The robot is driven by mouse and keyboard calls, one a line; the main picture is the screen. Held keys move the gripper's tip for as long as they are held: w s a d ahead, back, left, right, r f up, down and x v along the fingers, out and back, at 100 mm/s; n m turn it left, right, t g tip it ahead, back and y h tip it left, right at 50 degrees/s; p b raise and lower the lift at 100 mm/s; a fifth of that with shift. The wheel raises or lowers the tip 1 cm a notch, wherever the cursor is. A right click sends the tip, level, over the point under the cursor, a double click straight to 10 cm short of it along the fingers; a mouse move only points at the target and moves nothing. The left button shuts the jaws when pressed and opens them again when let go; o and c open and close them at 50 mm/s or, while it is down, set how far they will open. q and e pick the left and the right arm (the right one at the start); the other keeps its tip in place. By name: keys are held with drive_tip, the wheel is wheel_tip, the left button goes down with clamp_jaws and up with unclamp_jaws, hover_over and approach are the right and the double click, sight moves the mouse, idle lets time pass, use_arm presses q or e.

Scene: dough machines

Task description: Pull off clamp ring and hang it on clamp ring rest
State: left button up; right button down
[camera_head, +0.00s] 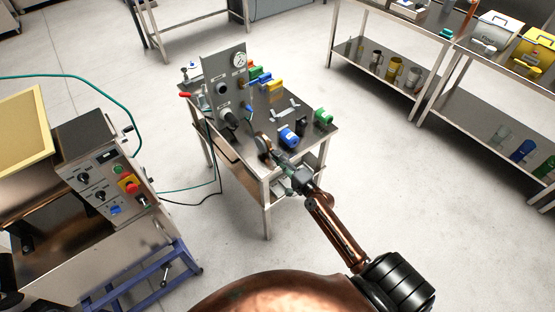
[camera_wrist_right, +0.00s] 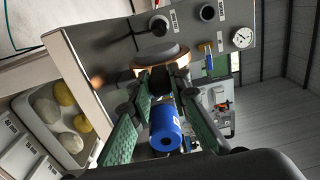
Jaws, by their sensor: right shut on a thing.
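The clamp ring (camera_head: 263,142) is a copper-coloured ring in front of the grey panel (camera_head: 224,75) on the steel table. In the right wrist view the ring (camera_wrist_right: 162,57) shows as a pale and copper band near a dark round fitting on the panel. My right gripper (camera_head: 274,154) reaches in from the lower right, shut on the ring's near side. In the right wrist view its green fingers (camera_wrist_right: 158,82) meet at the ring. Whether the ring still touches the panel cannot be told. I cannot make out the clamp ring rest for sure. My left gripper is not in view.
A blue part (camera_head: 289,138) stands close beside my right gripper, with a green part (camera_head: 323,117) and a grey bracket (camera_head: 285,112) behind. The control box (camera_head: 104,165) is on the left. Shelves (camera_head: 400,72) stand at the right. Open floor lies between.

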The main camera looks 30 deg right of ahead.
drive_tip(key=shift+d+r, duration=0.15)
drive_tip(key=shift+d, duration=0.05)
drive_tip(key=c, duration=2.2)
unclamp_jaws()
drive_tip(key=o, duration=0.5)
drive_tip(key=shift+c, duration=0.2)
drive_tip(key=shift+a, duration=0.1)
drive_tip(key=shift+o, duration=1.2)
drive_tip(key=shift+f, duration=0.2)
drive_tip(key=shift+s, duration=0.2)
drive_tip(key=shift+s, duration=0.7)
drive_tip(key=shift+s, duration=0.35)
